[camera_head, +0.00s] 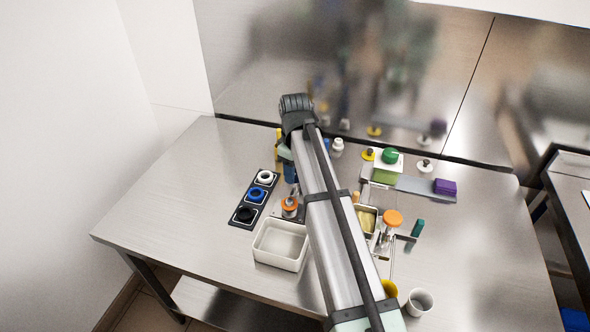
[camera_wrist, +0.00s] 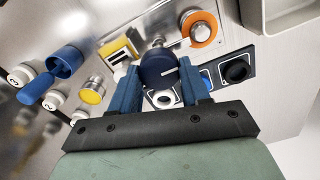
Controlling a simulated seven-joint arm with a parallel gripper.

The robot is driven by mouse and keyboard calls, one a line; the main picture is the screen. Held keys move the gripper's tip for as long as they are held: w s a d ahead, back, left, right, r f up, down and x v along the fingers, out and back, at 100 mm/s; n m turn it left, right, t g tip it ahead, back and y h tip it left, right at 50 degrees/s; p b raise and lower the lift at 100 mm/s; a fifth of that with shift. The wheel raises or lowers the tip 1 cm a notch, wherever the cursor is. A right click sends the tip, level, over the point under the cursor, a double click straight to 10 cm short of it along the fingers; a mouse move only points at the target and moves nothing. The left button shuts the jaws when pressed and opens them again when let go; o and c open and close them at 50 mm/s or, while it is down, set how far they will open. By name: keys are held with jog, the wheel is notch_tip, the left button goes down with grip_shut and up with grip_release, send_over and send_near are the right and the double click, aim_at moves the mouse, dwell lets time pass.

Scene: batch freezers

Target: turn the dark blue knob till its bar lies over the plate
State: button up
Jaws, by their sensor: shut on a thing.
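The dark blue knob (camera_wrist: 157,68) is round, with a thin pale line on its face. In the wrist view it sits between the two blue fingers of my gripper (camera_wrist: 160,73), which is shut on it. A metal stem (camera_wrist: 157,42) shows just beyond the knob. A thin metal bar runs near it toward the orange-ringed round part (camera_wrist: 203,29), but I cannot tell whether it belongs to the knob. A yellow piece with a dark slot (camera_wrist: 119,49) lies left of the stem. I cannot clearly make out the plate. In the head view my arm hides the knob.
A black strip (camera_head: 231,221) with white, blue and black rings lies left of my arm. An empty pale tray (camera_head: 281,263) stands in front. Right of my arm are an orange knob (camera_head: 393,218), a purple block (camera_head: 445,187) and a grey cup (camera_head: 419,302). The table's left side is clear.

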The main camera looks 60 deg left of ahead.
dwell(0.5)
jog(key=o, duration=1.1)
jog(key=shift+c, duration=0.2)
notch_tip(320, 180, up, 14)
jog(key=shift+f, duration=0.1)
